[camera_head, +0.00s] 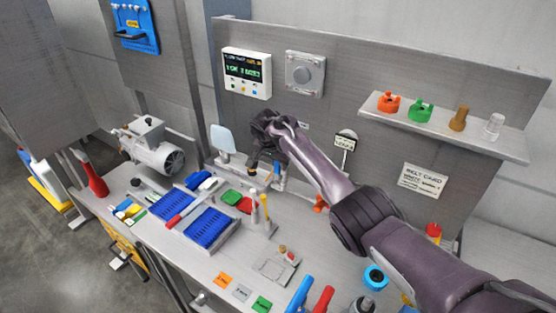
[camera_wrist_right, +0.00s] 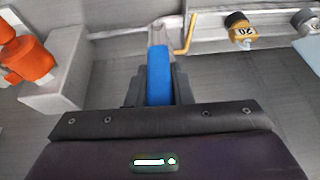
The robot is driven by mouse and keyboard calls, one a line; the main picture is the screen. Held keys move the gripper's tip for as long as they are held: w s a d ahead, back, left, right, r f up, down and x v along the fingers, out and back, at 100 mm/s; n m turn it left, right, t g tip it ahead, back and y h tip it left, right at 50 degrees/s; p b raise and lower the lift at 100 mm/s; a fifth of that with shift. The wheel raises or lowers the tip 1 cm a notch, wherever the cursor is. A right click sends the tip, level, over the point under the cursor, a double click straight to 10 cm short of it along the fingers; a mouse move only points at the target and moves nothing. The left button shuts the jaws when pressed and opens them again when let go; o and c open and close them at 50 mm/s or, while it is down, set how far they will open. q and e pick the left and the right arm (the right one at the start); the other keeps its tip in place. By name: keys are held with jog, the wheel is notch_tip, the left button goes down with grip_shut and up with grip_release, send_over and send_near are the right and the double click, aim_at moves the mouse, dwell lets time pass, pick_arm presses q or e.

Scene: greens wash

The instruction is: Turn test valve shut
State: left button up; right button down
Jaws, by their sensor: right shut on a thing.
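My right gripper (camera_head: 262,170) reaches over the bench to the small fittings at the foot of the back panel. In the right wrist view, its jaws (camera_wrist_right: 159,90) are shut on a blue bar-shaped handle (camera_wrist_right: 159,70), which looks like the test valve's lever. The handle points away from the wrist, with a pale fitting (camera_wrist_right: 165,28) at its far end. My left gripper is not in view.
A shelf (camera_head: 450,135) with several coloured fittings is on the back panel at right. A display box (camera_head: 246,72) and a dial plate (camera_head: 304,73) hang above. Blue trays (camera_head: 210,233) stand at left. An orange part (camera_wrist_right: 28,58) lies left of my wrist.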

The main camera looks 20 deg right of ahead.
jog(key=shift+s+d+f+m+t+y+p, duration=0.25)
jog(key=shift+s+d+t+y+p, duration=0.3)
jog(key=shift+t+p, duration=0.4)
jog(key=shift+s+d+f+m+t+y+p, duration=0.15)
jog(key=shift+s+d+f+t+y+p, duration=0.15)
jog(key=shift+s+t+y+p, duration=0.6)
jog(key=shift+s+d+f+m+t+y+p, duration=0.2)
jog(key=shift+d+t+y+p, duration=0.35)
jog(key=shift+p, duration=0.7)
jog(key=shift+a, duration=0.1)
jog(key=c, duration=1.3)
grip_release()
jog(key=shift+b+v, duration=1)
jog(key=shift+v, duration=2.9)
